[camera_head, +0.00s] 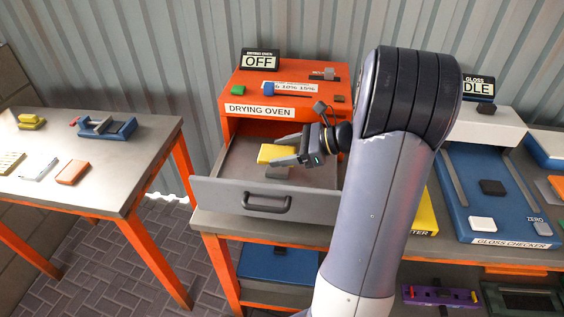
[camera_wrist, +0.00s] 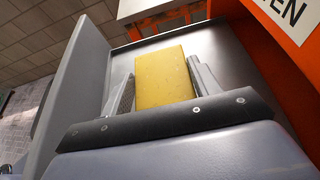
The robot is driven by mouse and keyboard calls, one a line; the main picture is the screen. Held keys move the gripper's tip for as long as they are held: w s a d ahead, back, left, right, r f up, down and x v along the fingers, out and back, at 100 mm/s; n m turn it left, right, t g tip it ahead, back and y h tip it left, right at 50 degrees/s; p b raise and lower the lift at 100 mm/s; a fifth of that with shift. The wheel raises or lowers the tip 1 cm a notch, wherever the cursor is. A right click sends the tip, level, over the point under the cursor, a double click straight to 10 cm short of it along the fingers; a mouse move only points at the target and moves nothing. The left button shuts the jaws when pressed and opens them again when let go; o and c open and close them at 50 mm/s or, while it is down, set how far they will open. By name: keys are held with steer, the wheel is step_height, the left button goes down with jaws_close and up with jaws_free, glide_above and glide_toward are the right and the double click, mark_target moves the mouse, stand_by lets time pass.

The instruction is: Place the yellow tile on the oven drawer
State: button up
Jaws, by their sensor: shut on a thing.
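The yellow tile (camera_head: 272,153) is held between the fingers of my gripper (camera_head: 284,152). In the wrist view the tile (camera_wrist: 163,77) is upright in the picture, with a finger on each side. My gripper is shut on it. The grey oven drawer (camera_head: 220,192) is pulled open from the orange drying oven (camera_head: 300,129), and the tile is over its inside. A small grey block or shadow shows just below the tile; I cannot tell which, nor whether the tile touches the drawer floor.
The oven sign (camera_head: 261,60) reads OFF. A side table (camera_head: 110,170) with several small items stands at left. The gloss checker (camera_head: 512,236) is at right, beyond my arm.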

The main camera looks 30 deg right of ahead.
steer(key=shift+f, duration=1.8)
steer(key=shift+f, duration=0.1)
steer(key=o, duration=1)
steer(key=shift+s+d+r, duration=0.1)
steer(key=shift+d+r, duration=0.1)
steer(key=v, duration=1.1)
steer(key=shift+s+d+r, duration=0.1)
steer(key=shift+s+d, duration=0.1)
